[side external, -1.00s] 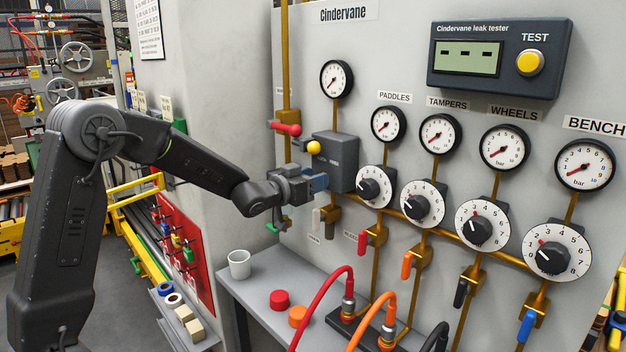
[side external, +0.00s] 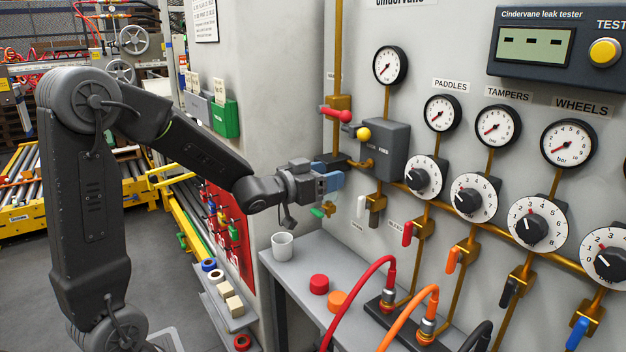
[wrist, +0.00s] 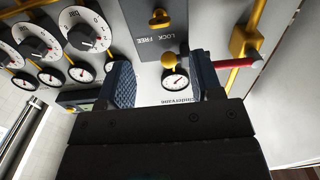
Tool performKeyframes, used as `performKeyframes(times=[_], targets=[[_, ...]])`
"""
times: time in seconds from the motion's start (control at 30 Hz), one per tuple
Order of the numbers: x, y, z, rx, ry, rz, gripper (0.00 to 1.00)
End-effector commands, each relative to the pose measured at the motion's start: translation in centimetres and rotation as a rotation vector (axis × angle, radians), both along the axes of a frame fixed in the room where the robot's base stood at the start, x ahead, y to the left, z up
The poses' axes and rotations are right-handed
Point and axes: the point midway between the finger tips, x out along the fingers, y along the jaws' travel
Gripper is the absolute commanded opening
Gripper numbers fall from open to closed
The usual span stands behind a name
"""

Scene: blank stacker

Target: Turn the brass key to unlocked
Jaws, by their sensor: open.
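A brass key (wrist: 160,18) sits on the face of a grey lock box (wrist: 142,50) marked LOCK and FREE, at the top middle of the wrist view. I cannot tell which mark the key points to. In the side view the grey box (side external: 390,145) hangs on the wall, and a brass piece (side external: 362,163), likely the key, sticks out at its lower left. My gripper (side external: 336,181) is left of and slightly below the box, apart from it. In the wrist view my gripper's blue fingers (wrist: 160,68) are spread and empty, with the key beyond the gap.
A yellow ball knob (side external: 363,133) and a red-handled lever (side external: 338,114) stand out close to the box. Dials (side external: 424,177) and gauges line the wall at right. A green handle (side external: 317,212) shows below the gripper. A white cup (side external: 282,246) stands on the bench below.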

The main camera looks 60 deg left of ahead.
Motion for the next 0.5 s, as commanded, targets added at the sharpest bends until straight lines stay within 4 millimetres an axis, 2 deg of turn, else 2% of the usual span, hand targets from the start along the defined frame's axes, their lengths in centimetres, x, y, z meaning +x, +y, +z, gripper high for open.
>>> performKeyframes(times=[0.1,0.2,0.5], targets=[[-2.0,0.0,0.1,0.000,-0.002,0.002,0.60],[-3.0,0.0,0.0,0.000,-0.001,0.001,0.60],[-3.6,0.0,0.0,0.000,0.000,-0.001,0.60]])
